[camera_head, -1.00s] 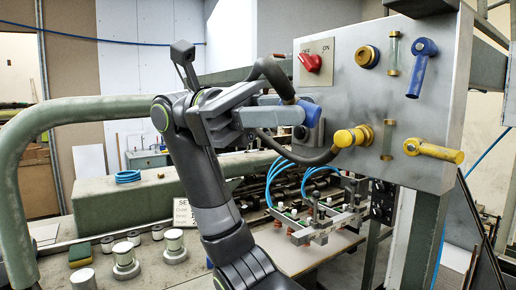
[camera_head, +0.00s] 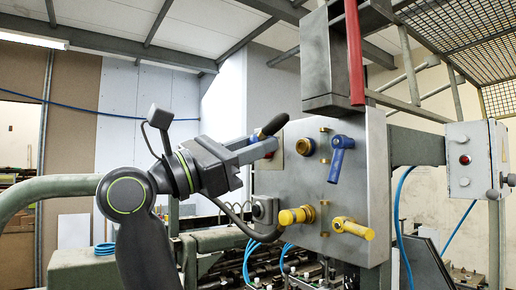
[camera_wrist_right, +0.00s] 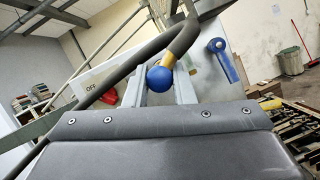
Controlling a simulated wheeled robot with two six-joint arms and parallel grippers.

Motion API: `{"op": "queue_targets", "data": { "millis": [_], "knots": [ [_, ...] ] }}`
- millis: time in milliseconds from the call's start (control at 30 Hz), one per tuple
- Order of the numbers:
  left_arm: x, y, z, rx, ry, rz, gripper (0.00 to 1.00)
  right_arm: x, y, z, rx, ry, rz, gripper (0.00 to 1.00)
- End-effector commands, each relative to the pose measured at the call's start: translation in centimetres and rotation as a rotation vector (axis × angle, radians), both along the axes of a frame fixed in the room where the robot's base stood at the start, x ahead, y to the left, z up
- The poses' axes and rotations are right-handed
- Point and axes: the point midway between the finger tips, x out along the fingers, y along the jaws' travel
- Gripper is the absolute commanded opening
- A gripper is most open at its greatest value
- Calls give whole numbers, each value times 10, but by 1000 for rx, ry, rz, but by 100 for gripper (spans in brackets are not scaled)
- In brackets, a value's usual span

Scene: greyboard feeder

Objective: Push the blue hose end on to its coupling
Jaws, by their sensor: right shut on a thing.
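In the head view my right gripper (camera_head: 270,148) is raised in front of the grey panel's left side, shut on the hose end. In the right wrist view the round blue hose end (camera_wrist_right: 160,78) sits between the two fingers, and its dark hose (camera_wrist_right: 184,38) rises behind it. The brass coupling (camera_head: 306,147) is on the panel right of the fingertips, beside the blue lever (camera_head: 341,158). The hose end appears apart from it. My left gripper is out of view.
The yellow hose end (camera_head: 296,215) sits on the lower coupling, with a yellow lever (camera_head: 353,228) to its right. A dark socket (camera_head: 264,208) is on the panel's left edge. A red bar (camera_head: 354,55) hangs above the panel. The red knob (camera_wrist_right: 108,95) is near the fingers.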

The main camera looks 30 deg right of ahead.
Motion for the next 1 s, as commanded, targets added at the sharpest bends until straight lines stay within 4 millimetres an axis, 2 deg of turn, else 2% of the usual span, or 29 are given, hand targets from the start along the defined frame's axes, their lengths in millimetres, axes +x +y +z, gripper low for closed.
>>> {"op": "queue_targets", "data": {
  "millis": [300, 500, 1000],
  "knots": [
    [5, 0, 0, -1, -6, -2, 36, 2, -31, 0, 0, 0, -6, 3],
    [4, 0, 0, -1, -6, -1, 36, 2, -43, 0, 0, -1, -5, 3],
    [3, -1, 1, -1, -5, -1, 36, 3, -48, -1, 0, 1, -4, 3]
  ]
}}
